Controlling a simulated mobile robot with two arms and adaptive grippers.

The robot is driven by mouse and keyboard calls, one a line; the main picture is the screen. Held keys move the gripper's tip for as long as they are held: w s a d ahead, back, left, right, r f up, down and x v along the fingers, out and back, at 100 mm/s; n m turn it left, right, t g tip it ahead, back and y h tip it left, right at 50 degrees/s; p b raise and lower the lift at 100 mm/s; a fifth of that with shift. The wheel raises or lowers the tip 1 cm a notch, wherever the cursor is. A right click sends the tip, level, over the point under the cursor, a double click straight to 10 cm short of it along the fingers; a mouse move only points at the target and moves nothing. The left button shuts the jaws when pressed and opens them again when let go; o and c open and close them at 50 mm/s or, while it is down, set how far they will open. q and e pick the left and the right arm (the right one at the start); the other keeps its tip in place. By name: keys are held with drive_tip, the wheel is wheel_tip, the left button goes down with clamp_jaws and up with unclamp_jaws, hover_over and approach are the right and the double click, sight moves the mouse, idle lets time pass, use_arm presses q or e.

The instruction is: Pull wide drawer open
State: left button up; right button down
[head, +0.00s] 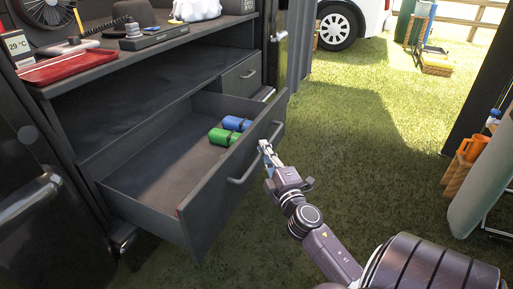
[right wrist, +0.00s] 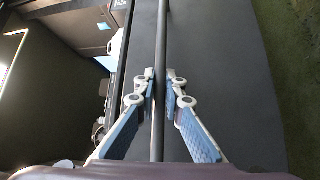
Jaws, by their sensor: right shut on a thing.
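The wide drawer (head: 160,170) is pulled far out of the dark cabinet in the head view. Its front panel (head: 225,185) carries a bar handle (head: 256,155). A green roll (head: 222,137) and a blue roll (head: 236,123) lie inside. My right gripper (head: 265,148) is at the handle, on the outer side of the front. In the right wrist view the handle bar (right wrist: 160,60) runs between the two blue-padded fingers of the gripper (right wrist: 161,85), which are shut on it. My left gripper is not in view.
A smaller drawer (head: 242,76) sits above at the right. The shelf top holds a red tray (head: 68,66) and a fan (head: 48,12). Open grass (head: 350,100) lies to the right. A wooden rack with an orange mug (head: 473,147) stands at the right edge.

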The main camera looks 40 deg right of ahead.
drive_tip(key=shift+s+f, duration=0.1)
drive_tip(key=shift+s, duration=0.15)
drive_tip(key=c, duration=2)
unclamp_jaws()
drive_tip(key=v, duration=1.2)
